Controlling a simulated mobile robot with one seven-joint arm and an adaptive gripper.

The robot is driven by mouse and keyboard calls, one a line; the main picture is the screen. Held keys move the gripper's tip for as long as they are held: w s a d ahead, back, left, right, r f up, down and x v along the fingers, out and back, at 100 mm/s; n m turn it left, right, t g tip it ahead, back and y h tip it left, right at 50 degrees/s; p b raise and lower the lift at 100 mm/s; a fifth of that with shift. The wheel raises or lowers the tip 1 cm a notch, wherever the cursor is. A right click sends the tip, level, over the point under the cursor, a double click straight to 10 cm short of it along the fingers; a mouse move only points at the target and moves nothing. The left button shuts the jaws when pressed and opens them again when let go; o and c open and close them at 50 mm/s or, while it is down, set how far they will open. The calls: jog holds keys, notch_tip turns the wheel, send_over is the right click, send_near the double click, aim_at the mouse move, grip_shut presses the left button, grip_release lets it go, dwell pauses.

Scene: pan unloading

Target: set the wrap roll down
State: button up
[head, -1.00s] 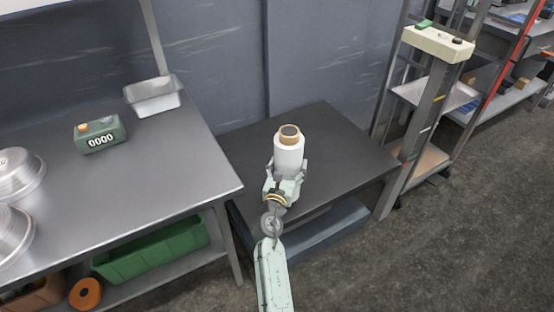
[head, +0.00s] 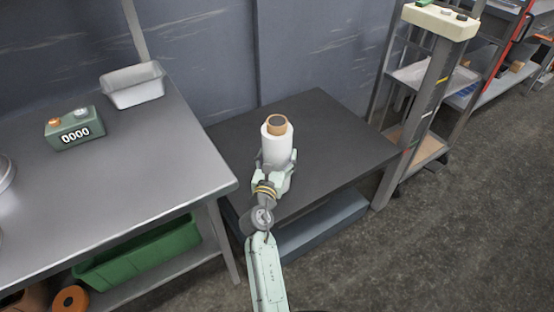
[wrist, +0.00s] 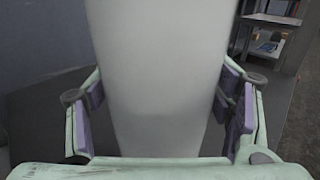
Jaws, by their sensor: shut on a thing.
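The wrap roll (head: 278,146) is white with a brown core showing at its top, and it stands upright in my gripper (head: 274,172) over the low dark table (head: 336,135). In the wrist view the white roll (wrist: 155,80) fills the middle, with the purple-padded fingers of my gripper (wrist: 160,115) on either side of it. My gripper is shut on the roll. The roll's lower end is hidden behind my gripper, so I cannot tell if it touches the tabletop.
A steel bench (head: 120,180) stands at the left with a green counter box (head: 74,129) and an empty metal pan (head: 133,86). The dark tabletop around the roll looks clear.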

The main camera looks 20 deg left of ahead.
jog(key=shift+r, duration=0.3)
jog(key=shift+f, duration=0.1)
jog(key=o, duration=1.5)
jog(key=shift+f, duration=0.25)
jog(key=o, duration=0.5)
jog(key=shift+c, duration=0.2)
jog(key=shift+r, duration=0.1)
jog(key=shift+s+r, duration=0.1)
jog(key=s+d+b, duration=0.1)
jog(key=s, duration=1)
jog(key=shift+s+d+b, duration=0.25)
jog(key=shift+s+b, duration=0.05)
jog(key=shift+s, duration=0.1)
